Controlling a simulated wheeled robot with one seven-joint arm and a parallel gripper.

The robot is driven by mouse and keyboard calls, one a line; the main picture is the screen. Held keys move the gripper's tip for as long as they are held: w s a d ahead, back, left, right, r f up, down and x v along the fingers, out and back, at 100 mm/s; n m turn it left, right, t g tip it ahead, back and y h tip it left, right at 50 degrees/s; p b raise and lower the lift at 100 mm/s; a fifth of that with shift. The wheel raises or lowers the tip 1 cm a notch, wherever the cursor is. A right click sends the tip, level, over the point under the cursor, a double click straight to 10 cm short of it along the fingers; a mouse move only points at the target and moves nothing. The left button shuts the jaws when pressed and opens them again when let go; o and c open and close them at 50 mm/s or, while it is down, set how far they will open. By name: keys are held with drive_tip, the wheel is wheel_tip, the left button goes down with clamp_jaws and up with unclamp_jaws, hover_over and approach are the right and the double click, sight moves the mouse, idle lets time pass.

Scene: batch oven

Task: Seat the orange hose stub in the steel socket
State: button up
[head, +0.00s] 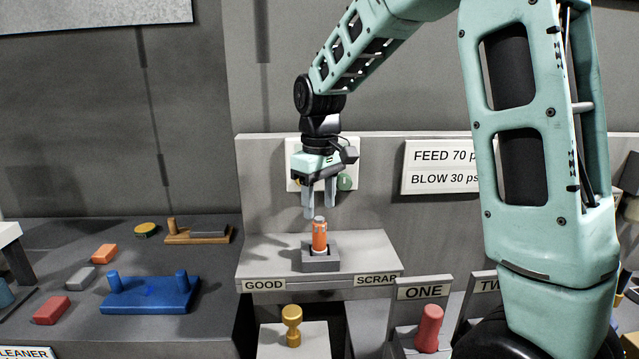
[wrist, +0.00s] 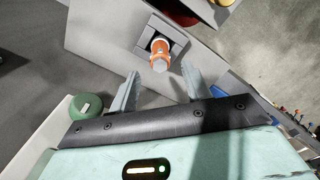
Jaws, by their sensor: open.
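The orange hose stub (head: 319,236) has a grey top and stands upright in the grey steel socket (head: 321,262) on a raised grey shelf. Its lower end is inside the socket's opening; how deep it sits I cannot tell. The stub also shows in the wrist view (wrist: 160,52), within the square socket (wrist: 177,37). My gripper (head: 319,212) is above the stub, pointing down, with its fingers apart and nothing between them. In the wrist view the open fingers (wrist: 160,88) are apart from the stub.
The shelf (head: 369,251) carries GOOD and SCRAP labels. A gold knob (head: 292,326) and a red peg (head: 429,328) stand in front, lower down. A blue fixture (head: 150,296) and several small blocks lie on the left bench. A grey panel (head: 386,212) rises behind the shelf.

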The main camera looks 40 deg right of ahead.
wheel_tip(320, 180, up, 6)
drive_tip(key=s+a+f+n, duration=0.2)
drive_tip(key=s+a+f, duration=0.25)
drive_tip(key=a, duration=0.45)
drive_tip(key=s+a+f+n, duration=0.1)
drive_tip(key=s+a+f, duration=0.3)
drive_tip(key=a, duration=0.5)
drive_tip(key=s+a+f+n, duration=0.1)
drive_tip(key=s+a+f, duration=0.1)
drive_tip(key=s, duration=0.6)
drive_tip(key=s+a+f+n, duration=0.1)
drive_tip(key=s+a+f, duration=0.2)
drive_tip(key=s, duration=0.4)
drive_tip(key=shift+s+a+n+y+b, duration=0.3)
drive_tip(key=shift+s+a+b, duration=0.15)
drive_tip(key=shift+a, duration=0.35)
